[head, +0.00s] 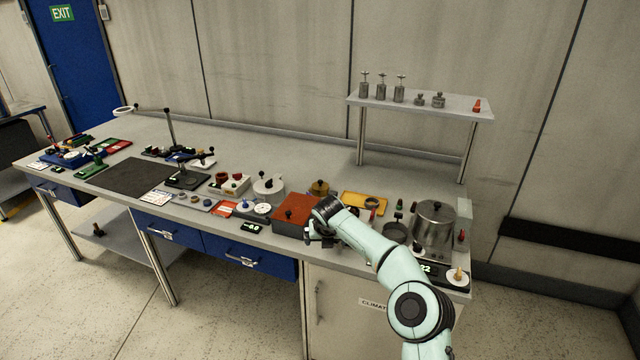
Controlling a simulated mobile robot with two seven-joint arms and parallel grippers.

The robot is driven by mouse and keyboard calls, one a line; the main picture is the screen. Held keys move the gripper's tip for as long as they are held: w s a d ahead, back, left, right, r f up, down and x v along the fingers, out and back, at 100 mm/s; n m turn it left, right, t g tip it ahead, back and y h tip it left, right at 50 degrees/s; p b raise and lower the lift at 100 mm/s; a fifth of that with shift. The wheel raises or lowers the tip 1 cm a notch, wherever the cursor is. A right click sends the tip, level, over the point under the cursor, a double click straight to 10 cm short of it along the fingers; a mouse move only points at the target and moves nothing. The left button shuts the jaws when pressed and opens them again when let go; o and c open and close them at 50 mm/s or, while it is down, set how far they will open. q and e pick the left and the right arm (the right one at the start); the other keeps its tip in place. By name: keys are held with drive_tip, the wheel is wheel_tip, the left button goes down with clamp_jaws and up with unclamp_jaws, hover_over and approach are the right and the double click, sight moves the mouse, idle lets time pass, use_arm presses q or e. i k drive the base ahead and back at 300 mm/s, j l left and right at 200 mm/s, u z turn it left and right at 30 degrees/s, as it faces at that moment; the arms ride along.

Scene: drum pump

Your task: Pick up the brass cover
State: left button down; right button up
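A small brass-coloured round piece with a dark knob on top, which looks like the brass cover (320,187), sits on the bench behind the red-brown box. My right arm comes in from the lower right. My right gripper (312,240) is at the right side of the red-brown box, nearer the front edge than the brass piece and apart from it. Its fingers are small and dark, and I cannot tell whether they are open or shut. My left gripper is not in view.
The red-brown box (294,222) with a black knob stands left of my gripper. A yellow tray (365,204) lies right of the brass piece, and a steel pot (434,222) stands farther right. A raised shelf (425,103) holds several metal weights. The bench behind the brass piece is clear.

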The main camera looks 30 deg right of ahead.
sight(320, 189)
drive_tip(key=i+l, duration=0.95)
drive_tip(key=i, duration=0.3)
